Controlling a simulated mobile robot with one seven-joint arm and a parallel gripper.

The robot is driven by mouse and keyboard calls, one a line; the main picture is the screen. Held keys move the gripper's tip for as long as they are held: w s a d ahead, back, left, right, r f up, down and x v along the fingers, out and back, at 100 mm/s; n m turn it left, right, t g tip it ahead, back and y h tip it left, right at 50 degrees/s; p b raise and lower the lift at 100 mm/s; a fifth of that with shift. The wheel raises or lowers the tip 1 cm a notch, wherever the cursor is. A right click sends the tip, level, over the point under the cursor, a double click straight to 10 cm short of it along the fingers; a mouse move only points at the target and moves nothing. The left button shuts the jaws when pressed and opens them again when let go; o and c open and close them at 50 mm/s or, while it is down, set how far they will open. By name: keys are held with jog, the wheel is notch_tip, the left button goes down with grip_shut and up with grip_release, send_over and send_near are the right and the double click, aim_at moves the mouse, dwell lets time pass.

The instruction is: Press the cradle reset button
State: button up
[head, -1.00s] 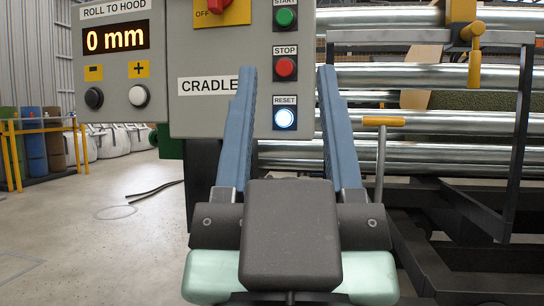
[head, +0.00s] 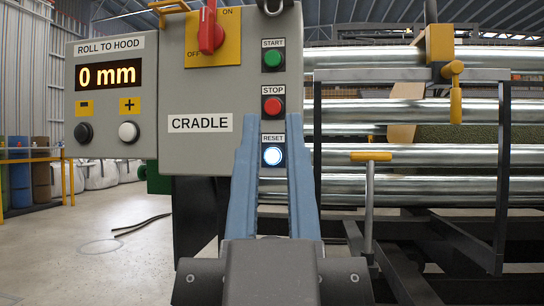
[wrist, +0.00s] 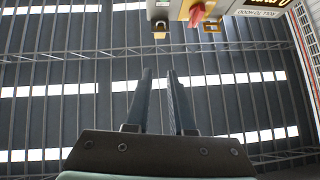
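The reset button (head: 273,156) is a round, white-lit button under a RESET label, lowest in the button column of the grey CRADLE panel (head: 205,155). My gripper (head: 275,118) is in front of the panel, its blue fingers pointing up and away in the head view. The fingers stand a narrow gap apart, with the button visible between them and nothing held. The wrist view also shows the gap between the fingertips (wrist: 159,72). I cannot tell how far the tips are from the panel, and no contact shows. The wrist view does not show the reset button.
Above it are the red stop button (head: 273,105), green start button (head: 273,58) and red rotary switch (head: 211,30). A ROLL TO HOOD box (head: 110,105) reading 0 mm adjoins at left. Metal rollers (head: 420,155) and a yellow-topped lever (head: 370,157) stand at right. Floor at left is mostly open.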

grip_shut()
dwell(1.4)
